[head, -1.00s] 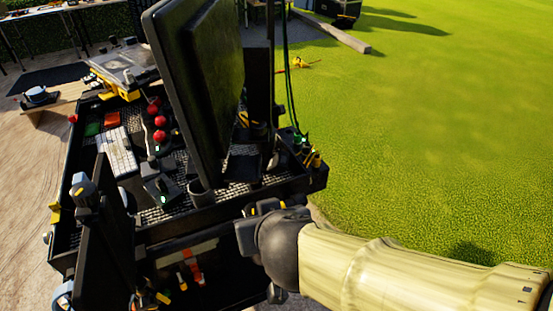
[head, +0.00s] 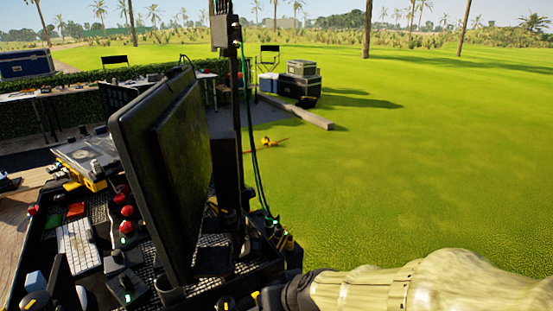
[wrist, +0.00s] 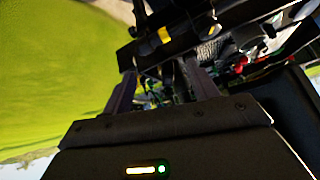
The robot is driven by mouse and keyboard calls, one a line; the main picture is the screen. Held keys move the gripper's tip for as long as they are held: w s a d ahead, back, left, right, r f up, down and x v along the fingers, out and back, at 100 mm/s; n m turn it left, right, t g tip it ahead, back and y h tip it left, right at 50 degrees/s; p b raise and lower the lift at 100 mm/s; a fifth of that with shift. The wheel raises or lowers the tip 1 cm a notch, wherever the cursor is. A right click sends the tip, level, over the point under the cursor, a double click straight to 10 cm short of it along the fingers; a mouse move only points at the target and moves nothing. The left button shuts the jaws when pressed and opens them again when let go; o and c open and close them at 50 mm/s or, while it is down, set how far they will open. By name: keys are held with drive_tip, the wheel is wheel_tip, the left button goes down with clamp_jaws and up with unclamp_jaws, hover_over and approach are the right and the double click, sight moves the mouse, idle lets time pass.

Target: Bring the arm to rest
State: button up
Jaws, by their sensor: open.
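My arm (head: 370,290) reaches in from the lower right in the head view, and its dark wrist end is at the cart's near right corner. My gripper (wrist: 163,88) shows in the wrist view with its two fingers apart and nothing between them. Behind the fingers are the cart's edge and a blurred tangle of small parts. I cannot tell whether the fingers touch the cart. In the head view the gripper is mostly cut off by the bottom edge.
The video cart (head: 140,262) carries a large dark monitor (head: 165,165), a white keyboard (head: 78,245), red knobs and a tall pole (head: 236,120) with green cables. Open grass (head: 420,190) lies to the right. Black cases (head: 300,85) stand farther back.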

drive_tip(key=s+d+f+m+g+h, duration=0.1)
drive_tip(key=d+f+g, duration=0.1)
drive_tip(key=d, duration=0.5)
drive_tip(key=s+d+f+m+g+h, duration=0.1)
drive_tip(key=s+d+f+g+h, duration=0.1)
drive_tip(key=d+f, duration=0.3)
drive_tip(key=shift+d+m, duration=0.4)
drive_tip(key=shift+d, duration=0.8)
drive_tip(key=shift+a+f, duration=0.1)
